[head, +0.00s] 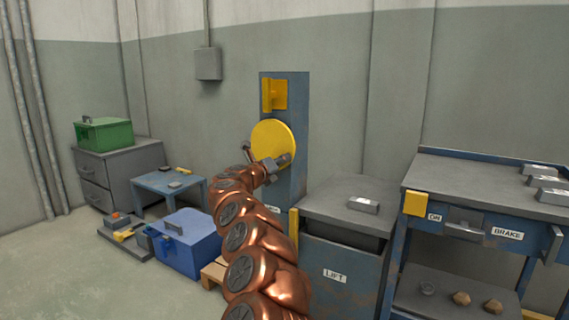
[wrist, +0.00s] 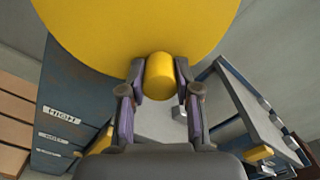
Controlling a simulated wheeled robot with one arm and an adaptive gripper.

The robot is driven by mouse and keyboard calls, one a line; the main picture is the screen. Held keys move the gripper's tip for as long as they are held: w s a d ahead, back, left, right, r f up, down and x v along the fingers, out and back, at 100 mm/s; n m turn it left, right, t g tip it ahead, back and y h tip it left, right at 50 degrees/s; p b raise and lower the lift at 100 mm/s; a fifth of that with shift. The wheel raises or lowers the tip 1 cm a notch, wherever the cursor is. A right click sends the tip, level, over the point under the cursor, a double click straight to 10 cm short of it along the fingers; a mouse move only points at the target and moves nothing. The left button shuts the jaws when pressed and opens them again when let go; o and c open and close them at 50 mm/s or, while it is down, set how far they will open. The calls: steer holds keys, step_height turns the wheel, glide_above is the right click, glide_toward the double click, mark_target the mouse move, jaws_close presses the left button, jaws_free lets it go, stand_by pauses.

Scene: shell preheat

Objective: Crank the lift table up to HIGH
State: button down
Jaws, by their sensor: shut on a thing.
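A yellow crank disc (head: 272,143) is mounted on the front of a blue post (head: 294,95). In the wrist view the disc (wrist: 140,28) fills the top, and its yellow crank knob (wrist: 160,75) sits between my fingers. My gripper (wrist: 160,80) is shut on the knob; in the head view my gripper (head: 279,163) is at the disc's lower right edge. The post carries a HIGH label (wrist: 62,115) with smaller labels below it. The lift table (head: 350,212) with a LIFT label stands right of the post; a grey block (head: 363,204) lies on its top.
A workbench (head: 480,188) with ON and BRAKE labels stands at the right. A blue box (head: 187,243), a low blue table (head: 152,183) and a grey cabinet (head: 118,167) with a green box (head: 104,134) stand at the left. Open floor shows at front left.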

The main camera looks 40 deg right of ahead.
steer(key=shift+s+d+f, duration=0.1)
steer(key=shift+d+f, duration=0.05)
steer(key=c, duration=0.8)
jaws_free()
steer(key=shift+v, duration=6.1)
